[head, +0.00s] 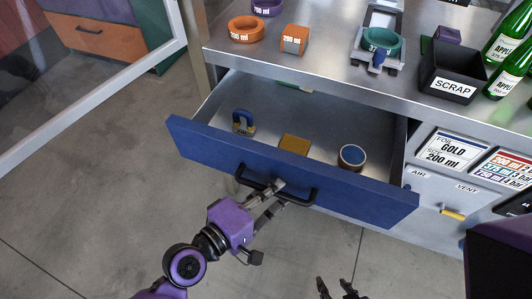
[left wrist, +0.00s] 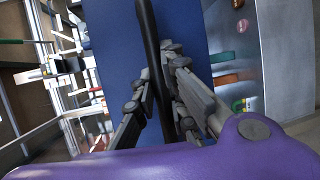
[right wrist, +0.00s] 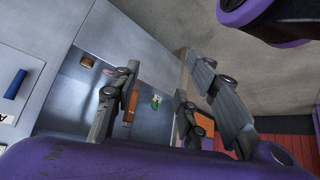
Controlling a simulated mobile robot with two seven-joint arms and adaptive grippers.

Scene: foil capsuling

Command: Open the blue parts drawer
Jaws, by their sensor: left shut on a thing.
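The blue parts drawer (head: 355,193) is pulled well out from under the steel bench in the head view, with its interior showing. Its black handle (head: 303,197) runs along the front face. My left gripper (head: 278,188) is shut on the handle near its middle. In the left wrist view the fingers (left wrist: 168,85) lie on both sides of the black bar, in front of the blue face. My right gripper (head: 336,288) is at the bottom edge of the head view, apart from the drawer. In the right wrist view its fingers (right wrist: 160,90) are spread and empty.
Inside the drawer lie a blue and yellow item (head: 243,122), an ochre block (head: 294,145) and a round blue-rimmed piece (head: 351,157). The bench above carries an orange ring (head: 246,29), a black scrap bin (head: 452,75) and green bottles (head: 507,40). Floor before the drawer is clear.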

